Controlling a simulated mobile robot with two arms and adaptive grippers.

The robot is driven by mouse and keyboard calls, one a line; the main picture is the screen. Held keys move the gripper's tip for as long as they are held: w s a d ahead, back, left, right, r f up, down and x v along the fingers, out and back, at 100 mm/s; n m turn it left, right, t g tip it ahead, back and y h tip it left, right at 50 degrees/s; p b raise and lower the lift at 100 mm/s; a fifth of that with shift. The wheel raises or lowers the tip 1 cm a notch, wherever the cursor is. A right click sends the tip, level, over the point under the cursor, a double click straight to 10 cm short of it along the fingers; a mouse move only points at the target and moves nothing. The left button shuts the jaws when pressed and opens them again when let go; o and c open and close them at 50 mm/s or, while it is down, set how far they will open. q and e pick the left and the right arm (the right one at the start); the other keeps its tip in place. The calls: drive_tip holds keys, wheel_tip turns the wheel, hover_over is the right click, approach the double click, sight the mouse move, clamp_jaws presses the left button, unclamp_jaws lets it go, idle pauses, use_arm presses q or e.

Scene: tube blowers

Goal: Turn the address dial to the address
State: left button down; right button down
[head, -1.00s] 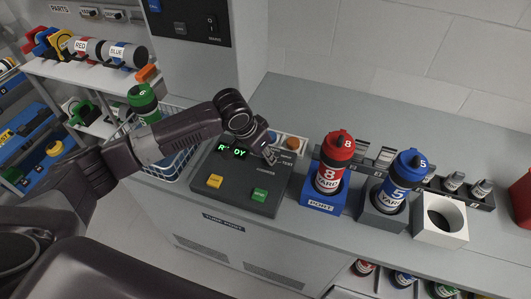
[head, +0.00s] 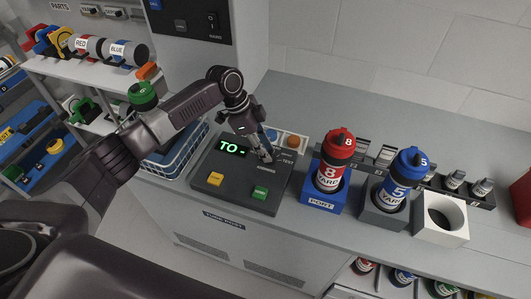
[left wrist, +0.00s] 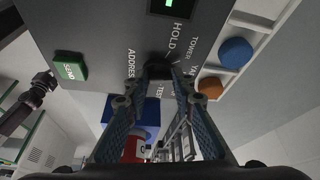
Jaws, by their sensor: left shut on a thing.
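The dark console (head: 228,197) stands on the counter with a lit green display (head: 231,147) reading "TO -". My left gripper (head: 267,157) is over the console's right side, its fingers pointing down. In the left wrist view the fingertips (left wrist: 160,72) are closed around a small dark dial (left wrist: 157,62), with the labels ADDRESS, HOLD, TOWER and TEST printed around it. The dial's pointer is hidden by the fingers. A dark arm part at the left of the left wrist view seems to be my right arm; no fingers can be made out there.
A yellow button (head: 215,179) and a green button (head: 260,192) are at the console's front. Blue and orange buttons (head: 293,142) lie behind it. A red carrier (head: 334,160) stands in the blue port (head: 323,197), with a blue carrier (head: 401,178) to its right.

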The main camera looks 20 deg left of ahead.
use_arm(q)
drive_tip(key=m+g+b, duration=0.1)
drive_tip(key=m+b, duration=0.1)
drive_tip(key=w+m+g+b, duration=0.1)
drive_tip(key=m+b, duration=0.1)
drive_tip(key=m, duration=0.1)
drive_tip(key=shift+d+f+m+b, duration=0.1)
drive_tip(key=shift+d+m+b, duration=0.1)
drive_tip(key=shift+m+b, duration=0.1)
drive_tip(key=shift+w+d+m+g+y+b, duration=0.1)
drive_tip(key=shift+m+g+y+b, duration=0.5)
drive_tip(key=shift+m+b, duration=1.15)
drive_tip(key=shift+r+m, duration=0.2)
drive_tip(key=shift+m, duration=0.05)
drive_tip(key=c, duration=1.6)
unclamp_jaws()
drive_tip(key=shift+r, duration=0.15)
drive_tip(key=v, duration=1.1)
drive_tip(key=shift+w+a+r, duration=0.2)
drive_tip(key=shift+a, duration=0.05)
